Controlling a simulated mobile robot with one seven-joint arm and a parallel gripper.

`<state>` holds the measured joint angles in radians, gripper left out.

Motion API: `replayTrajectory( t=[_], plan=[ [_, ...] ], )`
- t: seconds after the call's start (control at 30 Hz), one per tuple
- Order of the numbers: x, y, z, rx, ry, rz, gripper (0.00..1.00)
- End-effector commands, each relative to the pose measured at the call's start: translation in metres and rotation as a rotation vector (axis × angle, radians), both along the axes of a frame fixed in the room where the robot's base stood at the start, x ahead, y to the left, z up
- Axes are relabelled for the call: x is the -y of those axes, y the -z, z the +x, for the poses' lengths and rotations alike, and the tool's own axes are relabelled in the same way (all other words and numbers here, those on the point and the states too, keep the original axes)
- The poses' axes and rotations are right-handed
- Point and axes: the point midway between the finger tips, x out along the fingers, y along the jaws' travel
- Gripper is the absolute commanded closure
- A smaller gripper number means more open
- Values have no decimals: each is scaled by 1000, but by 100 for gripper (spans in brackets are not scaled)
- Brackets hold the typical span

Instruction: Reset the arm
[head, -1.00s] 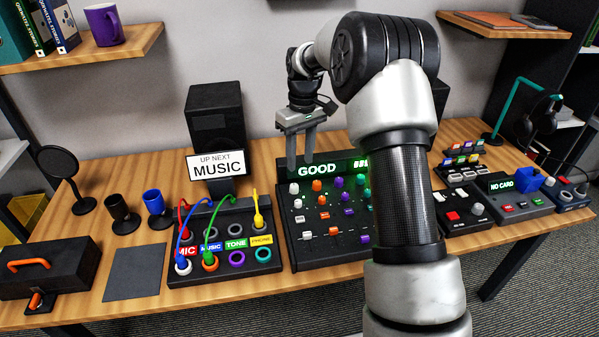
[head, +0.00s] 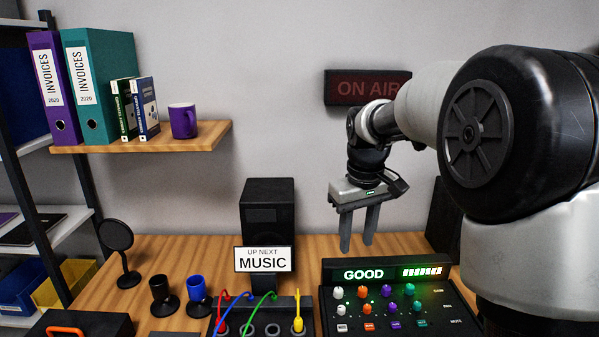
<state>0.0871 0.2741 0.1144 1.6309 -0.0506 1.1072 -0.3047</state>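My gripper (head: 358,246) points down in the air above the back edge of the mixer (head: 388,293), its two fingers apart with nothing between them. The mixer's display reads GOOD with a lit level bar. The patch box (head: 305,301) stands at the bottom centre, partly cut off by the picture edge. A red, a blue and a green cable (head: 262,309) arch over it. A yellow plug (head: 298,324) stands upright at its right. The sign (head: 263,259) above the box reads UP NEXT MUSIC.
A black speaker (head: 268,207) stands behind the sign. A wall shelf (head: 150,146) at upper left holds binders, books and a purple mug (head: 183,121). An unlit ON AIR sign (head: 340,88) hangs behind my arm. Two cup holders (head: 199,292) and a round black stand (head: 116,236) are at left.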

Motion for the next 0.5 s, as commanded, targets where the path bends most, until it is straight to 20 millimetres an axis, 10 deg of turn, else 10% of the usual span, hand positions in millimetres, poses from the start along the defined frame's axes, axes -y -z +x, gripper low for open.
replayTrajectory(
  t=[0.2,0.5],
  plan=[
    [0,-52,-97,136,115,3,63],
    [0,-55,-200,276,247,58,63]
  ],
)
